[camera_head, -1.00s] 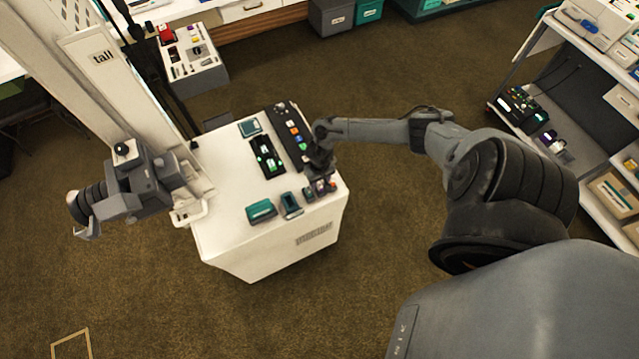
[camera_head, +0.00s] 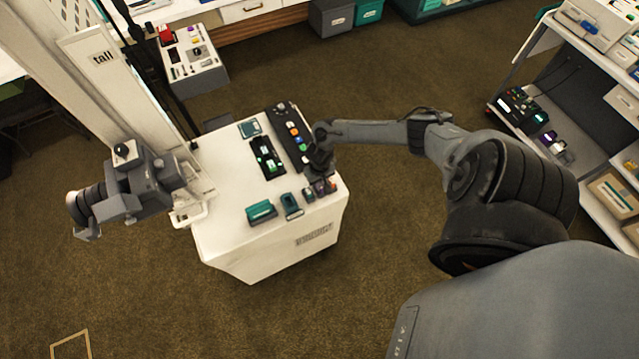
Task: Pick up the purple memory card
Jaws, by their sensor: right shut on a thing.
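My right gripper (camera_head: 319,179) reaches down to the right front corner of the white cart top (camera_head: 225,200). It is shut on a small dark purple thing (camera_head: 320,188), which looks like the purple memory card. The fingers hide much of it, and I cannot tell whether it is clear of the surface. A small dark teal item (camera_head: 308,195) stands just left of the fingertips. My left gripper is not in view.
On the cart are a teal box (camera_head: 261,211), a teal holder (camera_head: 291,205), a black tray (camera_head: 267,158), a black strip with coloured buttons (camera_head: 290,131) and a teal square (camera_head: 250,128). A grey camera (camera_head: 135,185) stands at left. The cart's left part is clear.

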